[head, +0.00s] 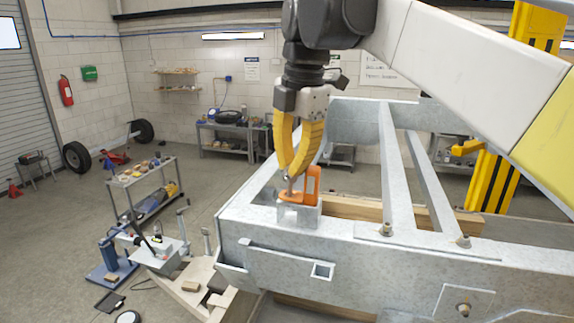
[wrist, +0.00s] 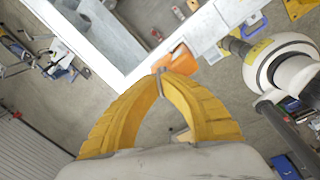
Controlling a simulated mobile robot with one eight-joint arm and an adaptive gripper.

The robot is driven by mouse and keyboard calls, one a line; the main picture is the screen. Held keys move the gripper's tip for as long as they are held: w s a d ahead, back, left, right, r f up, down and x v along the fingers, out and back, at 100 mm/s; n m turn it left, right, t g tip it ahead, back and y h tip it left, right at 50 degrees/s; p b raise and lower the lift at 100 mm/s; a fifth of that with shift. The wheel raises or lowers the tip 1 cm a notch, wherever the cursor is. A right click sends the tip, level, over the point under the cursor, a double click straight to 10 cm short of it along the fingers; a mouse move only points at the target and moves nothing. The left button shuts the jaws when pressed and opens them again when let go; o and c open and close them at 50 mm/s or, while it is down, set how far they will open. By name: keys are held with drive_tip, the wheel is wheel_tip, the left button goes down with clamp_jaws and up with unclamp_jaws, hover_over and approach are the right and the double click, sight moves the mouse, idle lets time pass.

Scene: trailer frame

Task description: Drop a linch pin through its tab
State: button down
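My gripper (head: 289,176) has two curved yellow fingers pointing down, their tips closed together around a small grey metal pin, the linch pin (head: 290,186). In the wrist view the pin (wrist: 162,82) is a thin grey piece between the fingertips (wrist: 163,77). Directly under the tips is an orange tab (head: 314,180) with an upright plate and a flat lower part, on a grey bracket (head: 300,215) at the trailer frame's corner. The orange tab also shows just beyond the fingertips in the wrist view (wrist: 181,60). I cannot tell whether the pin's lower end is in a hole.
The galvanized trailer frame (head: 290,262) spreads to the right, with crossbars (head: 393,160) and a wooden beam (head: 350,209) behind the tab. A yellow and black post (head: 492,185) stands at the right. A tool cart (head: 140,174) and jack stand at the left, with open floor beyond.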

drive_tip(key=shift+r+p, duration=1.05)
drive_tip(key=shift+r, duration=0.35)
drive_tip(key=shift+f, duration=0.25)
